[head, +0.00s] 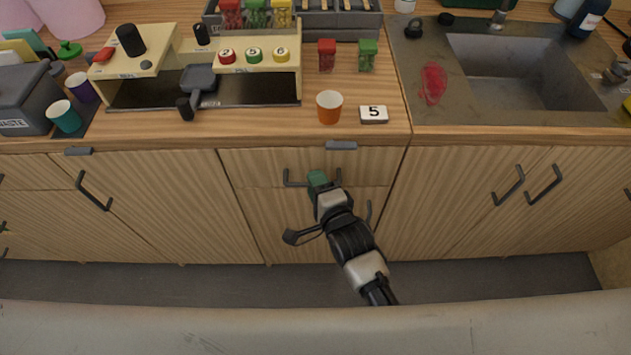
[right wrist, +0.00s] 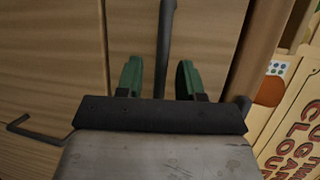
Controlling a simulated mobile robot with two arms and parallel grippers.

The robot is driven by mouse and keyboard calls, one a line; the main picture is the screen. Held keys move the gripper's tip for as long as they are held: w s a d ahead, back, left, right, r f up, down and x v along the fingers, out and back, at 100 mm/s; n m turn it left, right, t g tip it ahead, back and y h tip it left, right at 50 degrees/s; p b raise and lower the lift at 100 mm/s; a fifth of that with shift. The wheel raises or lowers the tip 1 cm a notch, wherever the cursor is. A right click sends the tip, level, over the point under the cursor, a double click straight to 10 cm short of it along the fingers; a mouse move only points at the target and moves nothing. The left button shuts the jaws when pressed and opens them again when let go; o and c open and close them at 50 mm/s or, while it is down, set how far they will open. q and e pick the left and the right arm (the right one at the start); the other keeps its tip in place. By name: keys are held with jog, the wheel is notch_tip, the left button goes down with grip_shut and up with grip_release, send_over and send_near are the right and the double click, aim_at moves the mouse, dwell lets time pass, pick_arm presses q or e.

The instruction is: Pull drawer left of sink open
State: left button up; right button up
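The drawer left of the sink (head: 370,170) has a light wood front, flush with the cabinet, and a dark bar handle (head: 292,183). The grey sink (head: 510,75) is set in the counter to its right. My right gripper (head: 318,180) is at the middle of the handle, its green tips partly covering it. In the right wrist view, the two green fingers (right wrist: 160,80) stand apart, with a dark bar (right wrist: 167,40) running between them. Gaps show on both sides of the bar, so the gripper is open around it. My left gripper is not in view.
Below the drawer is a lower wood front (head: 260,220). Other cabinet handles flank the drawer (head: 93,190). A cream lettered board (right wrist: 295,130) shows at the right wrist view's edge.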

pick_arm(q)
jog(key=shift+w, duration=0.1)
pick_arm(e)
jog(key=shift+w+a, duration=0.15)
jog(key=shift+w, duration=0.15)
grip_shut()
jog(key=shift+s, duration=0.1)
